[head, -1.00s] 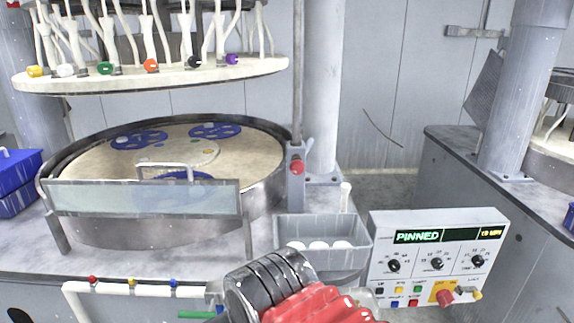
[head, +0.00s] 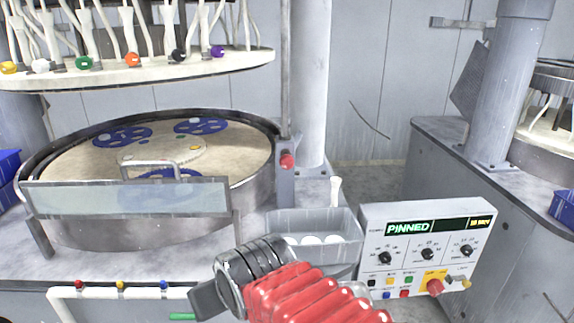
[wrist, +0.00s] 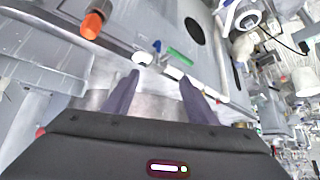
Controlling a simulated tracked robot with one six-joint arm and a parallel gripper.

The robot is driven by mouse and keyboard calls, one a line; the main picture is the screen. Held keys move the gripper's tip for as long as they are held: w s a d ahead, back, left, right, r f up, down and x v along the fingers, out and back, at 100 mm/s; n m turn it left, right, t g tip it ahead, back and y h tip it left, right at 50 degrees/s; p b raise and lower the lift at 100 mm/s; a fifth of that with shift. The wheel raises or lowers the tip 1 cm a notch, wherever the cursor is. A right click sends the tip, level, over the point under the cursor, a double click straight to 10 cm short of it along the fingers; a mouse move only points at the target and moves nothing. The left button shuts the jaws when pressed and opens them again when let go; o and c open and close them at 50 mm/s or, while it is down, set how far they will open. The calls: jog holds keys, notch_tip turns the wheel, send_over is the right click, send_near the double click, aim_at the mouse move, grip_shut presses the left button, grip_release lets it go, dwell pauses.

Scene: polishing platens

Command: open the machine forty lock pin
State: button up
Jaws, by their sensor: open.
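A red knob (head: 287,160) on a grey post beside the round platen (head: 150,160) looks like the lock pin. The control panel (head: 428,250) shows PINNED in green letters. My gripper (head: 207,300) is low in the head view, in front of and below the knob, clear of it and pointing left. In the wrist view my gripper (wrist: 160,77) has its two dark fingers apart, with nothing held between them. An orange-red knob (wrist: 92,24) shows at upper left there; I cannot tell whether it is the same knob.
A grey bin (head: 312,228) with white round things stands behind my arm. A white rail (head: 65,293) with coloured knobs runs along the front. A clear guard (head: 125,198) stands before the platen. A raised upper plate (head: 140,72) with hoses hangs above. Another machine (head: 470,185) is at right.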

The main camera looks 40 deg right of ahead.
jog(key=w+d+r+m+t+h, duration=0.1)
jog(key=w+d+t, duration=0.1)
jog(key=w+d, duration=0.4)
jog(key=w+d+r+m+t+h, duration=0.2)
jog(key=d+r+h, duration=0.1)
jog(key=d, duration=0.7)
jog(key=w+d+r+m+t+h, duration=0.3)
jog(key=d+h, duration=0.2)
jog(key=d, duration=0.5)
jog(key=shift+w+r+h, duration=0.15)
jog(key=shift+r+h, duration=0.2)
jog(key=shift+h, duration=0.05)
